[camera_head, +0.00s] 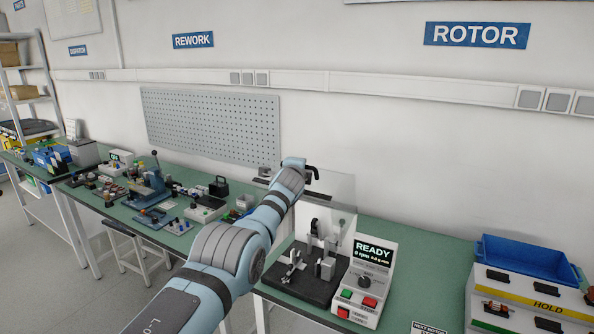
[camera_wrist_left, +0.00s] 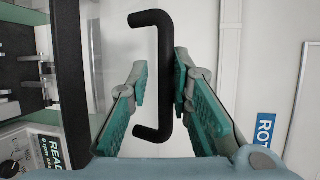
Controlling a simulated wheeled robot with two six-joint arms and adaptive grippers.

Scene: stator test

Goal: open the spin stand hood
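The spin stand (camera_head: 318,262) is on the green bench in the head view, with a dark base, metal fixtures and a control box (camera_head: 364,285) reading READY. Its clear hood (camera_head: 336,187) appears raised above and behind the fixtures, partly hidden by my left arm. The black hood handle (camera_wrist_left: 164,70) stands between the fingers of my left gripper (camera_wrist_left: 162,88) in the left wrist view. The right-hand finger is close to the bar; contact is unclear. A gap shows on the other side, so the gripper looks open around the handle. My right gripper is not in view.
Tools and small parts crowd the bench on the left. A perforated panel (camera_head: 212,122) hangs on the wall behind. Bare bench (camera_head: 425,255) shows between control box and bin.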

